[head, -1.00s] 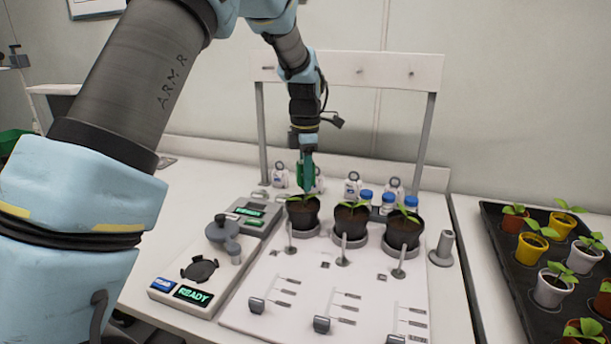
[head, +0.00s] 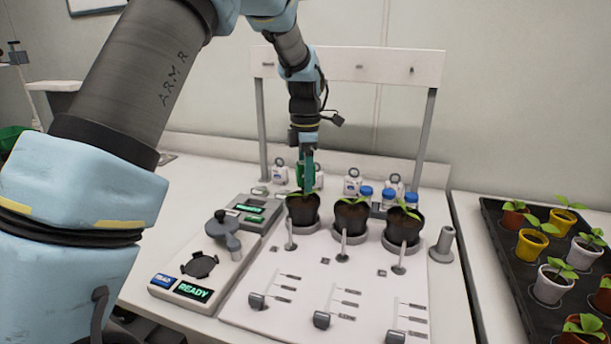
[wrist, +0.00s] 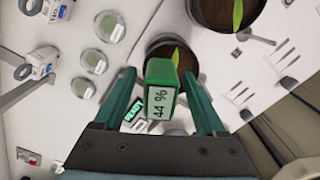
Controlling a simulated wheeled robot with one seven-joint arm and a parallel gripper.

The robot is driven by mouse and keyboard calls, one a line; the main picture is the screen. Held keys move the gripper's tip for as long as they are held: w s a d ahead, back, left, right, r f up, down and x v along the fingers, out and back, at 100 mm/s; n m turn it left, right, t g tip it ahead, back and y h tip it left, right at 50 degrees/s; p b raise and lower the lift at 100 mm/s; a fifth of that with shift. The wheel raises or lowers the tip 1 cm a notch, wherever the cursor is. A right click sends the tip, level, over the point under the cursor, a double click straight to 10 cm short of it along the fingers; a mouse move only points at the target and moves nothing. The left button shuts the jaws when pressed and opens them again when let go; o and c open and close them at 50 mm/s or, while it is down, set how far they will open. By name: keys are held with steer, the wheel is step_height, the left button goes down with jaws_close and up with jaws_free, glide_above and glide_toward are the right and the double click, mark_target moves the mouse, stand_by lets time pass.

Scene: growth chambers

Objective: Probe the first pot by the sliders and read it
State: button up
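Three dark pots with seedlings stand in a row in the head view: left pot (head: 303,212), middle pot (head: 350,219) and right pot (head: 402,228). A green probe (head: 299,176) is upright over the left pot; its lower end is hidden. In the wrist view, the probe (wrist: 162,75) has a display reading 44 %. My gripper (head: 307,186) is around the probe, and its fingers (wrist: 160,78) show gaps on both sides of the probe's head. Three sliders are on the white board: left slider (head: 257,301), middle slider (head: 322,320) and right slider (head: 395,337).
A console (head: 180,288) at left shows READY. A smaller unit (head: 250,211) with green displays is behind it. Bottles (head: 388,200) stand behind the pots. A black tray (head: 510,262) of seedlings is at right. A grey holder (head: 444,245) stands beside the right pot.

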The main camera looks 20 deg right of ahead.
step_height(320, 180, up, 11)
steer(key=shift+f+b, duration=0.1)
steer(key=shift+b, duration=1.05)
steer(key=s+a+f+m, duration=0.1)
steer(key=a+f+m, duration=0.25)
steer(key=a, duration=0.55)
steer(key=s+a+f+m+t, duration=0.15)
steer(key=a+m, duration=0.25)
steer(key=a, duration=0.6)
steer(key=a+f+m+g, duration=0.1)
steer(key=a+f+m, duration=0.25)
steer(key=a, duration=0.55)
steer(key=s+a+f+m+t, duration=0.1)
steer(key=s+a+f+m, duration=0.3)
steer(key=s+a, duration=0.4)
steer(key=shift+s+a+f+m, duration=0.25)
steer(key=shift+a+m, duration=0.1)
steer(key=shift+m, duration=0.45)
